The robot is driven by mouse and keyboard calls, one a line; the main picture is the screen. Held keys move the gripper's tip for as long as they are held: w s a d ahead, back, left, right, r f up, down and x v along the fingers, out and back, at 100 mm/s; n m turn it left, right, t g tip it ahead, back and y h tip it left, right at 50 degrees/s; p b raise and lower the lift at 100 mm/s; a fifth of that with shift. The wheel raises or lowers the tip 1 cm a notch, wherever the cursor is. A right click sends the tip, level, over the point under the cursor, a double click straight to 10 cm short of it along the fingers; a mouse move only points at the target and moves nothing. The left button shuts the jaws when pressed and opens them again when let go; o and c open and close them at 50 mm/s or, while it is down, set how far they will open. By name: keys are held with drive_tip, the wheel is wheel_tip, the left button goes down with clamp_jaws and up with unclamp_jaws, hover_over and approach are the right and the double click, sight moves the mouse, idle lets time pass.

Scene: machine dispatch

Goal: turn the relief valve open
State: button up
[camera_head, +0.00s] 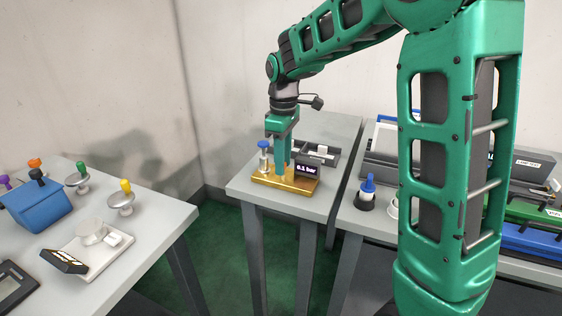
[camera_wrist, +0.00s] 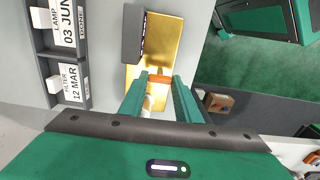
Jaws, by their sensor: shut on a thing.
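A brass base (camera_head: 298,186) stands on the narrow middle table, with a small display (camera_head: 308,170) reading 0.1 bar. A blue-topped white post (camera_head: 264,157) rises at its left end. My gripper (camera_head: 283,172) points straight down at the base, just right of that post. In the wrist view, my gripper (camera_wrist: 160,80) has its fingers on both sides of a small orange bar (camera_wrist: 160,78), which seems to be the relief valve's handle, above the brass base (camera_wrist: 163,35). The fingers hide the handle in the head view. The angle of the valve is hard to tell.
A grey rack (camera_wrist: 68,50) with labelled white boxes stands beside the base. The left table (camera_head: 150,235) holds several coloured knobs and a blue box (camera_head: 36,203). A cardboard box (camera_wrist: 218,102) shows lower down.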

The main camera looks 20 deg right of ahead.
drive_tip(key=shift+w+d+r, duration=0.1)
drive_tip(key=shift+w, duration=0.05)
drive_tip(key=o, duration=1)
drive_tip(key=shift+o, duration=0.2)
wheel_tip(320, 180, up, 11)
drive_tip(key=shift+f, duration=0.2)
drive_tip(key=s+d+f+m, duration=0.4)
drive_tip(key=s+m, duration=0.1)
drive_tip(key=s, duration=0.6)
drive_tip(key=s+d+f+m, duration=0.4)
drive_tip(key=s+d+m, duration=0.1)
drive_tip(key=s, duration=0.6)
drive_tip(key=s+d+f+m, duration=0.4)
drive_tip(key=s+m, duration=0.1)
drive_tip(key=s, duration=0.6)
drive_tip(key=shift+d+m, duration=0.25)
drive_tip(key=shift+m, duration=0.05)
